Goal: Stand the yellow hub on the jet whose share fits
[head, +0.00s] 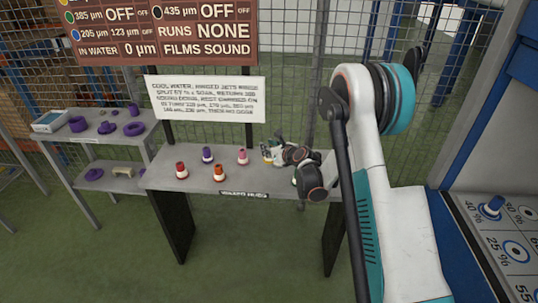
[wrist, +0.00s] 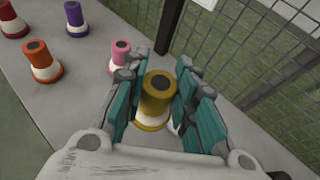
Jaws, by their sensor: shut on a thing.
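The yellow hub (wrist: 157,98), a spool-like piece with a dark hole in its top, is between the fingers of my gripper (wrist: 157,78) in the wrist view. My gripper is shut on it at the right end of the hub table. In the head view my gripper (head: 272,151) largely covers the hub. I cannot tell whether its base touches the table. The jets show as ringed spots on a grey panel (head: 508,284) at the far right of the head view, marked with shares such as 40 % and 25 %. A blue hub (head: 492,207) stands by the 40 % mark.
Red (head: 181,171), purple (head: 207,155), orange (head: 218,173) and pink (head: 242,157) hubs stand on the table (head: 160,180). A brown board (head: 150,30) reads RUNS NONE. A side shelf (head: 95,133) holds purple parts. Wire mesh (wrist: 255,70) is close behind my gripper.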

